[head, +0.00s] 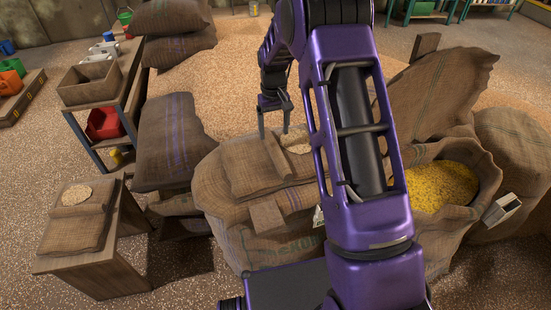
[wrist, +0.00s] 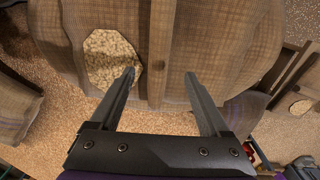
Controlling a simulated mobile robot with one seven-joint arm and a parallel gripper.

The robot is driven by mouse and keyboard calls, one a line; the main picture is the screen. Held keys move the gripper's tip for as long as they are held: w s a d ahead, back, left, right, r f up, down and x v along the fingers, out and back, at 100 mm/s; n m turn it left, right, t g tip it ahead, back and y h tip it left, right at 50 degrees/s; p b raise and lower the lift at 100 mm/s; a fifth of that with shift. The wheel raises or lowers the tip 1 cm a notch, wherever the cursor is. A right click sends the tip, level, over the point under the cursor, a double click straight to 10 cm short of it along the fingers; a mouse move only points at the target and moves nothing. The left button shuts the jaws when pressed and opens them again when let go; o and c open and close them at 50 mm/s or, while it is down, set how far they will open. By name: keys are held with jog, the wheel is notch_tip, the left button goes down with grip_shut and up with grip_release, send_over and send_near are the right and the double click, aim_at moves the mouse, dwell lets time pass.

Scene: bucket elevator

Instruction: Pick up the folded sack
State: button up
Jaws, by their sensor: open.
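A brown folded sack (head: 255,176) with a rolled fold lies on top of a big full sack (head: 232,222) in the middle of the head view. A pale round patch (head: 297,140) shows at its far right, partly behind my arm. My gripper (head: 274,130) is open and points down at the folded sack's far side. In the wrist view my gripper (wrist: 160,75) has its fingers on either side of a raised cloth ridge (wrist: 158,50). I cannot tell whether the fingertips touch the cloth. A similar folded sack (head: 74,232) lies on a small wooden table at left.
The small wooden table (head: 95,272) stands at front left. A shelf with a wooden box (head: 88,84) and a red bin (head: 105,123) stands behind it. An open sack of yellow grain (head: 440,186) and a metal scoop (head: 502,209) are at right. Loose grain covers the floor behind.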

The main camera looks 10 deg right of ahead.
aim_at(276, 147)
jog(key=shift+f, duration=0.8)
jog(key=f, duration=0.2)
jog(key=s+f+b, duration=0.1)
jog(key=f, duration=0.1)
jog(key=shift+d+f, duration=0.1)
jog(key=shift+d, duration=0.1)
jog(key=shift+f, duration=0.55)
grip_shut()
jog(key=shift+r, duration=0.1)
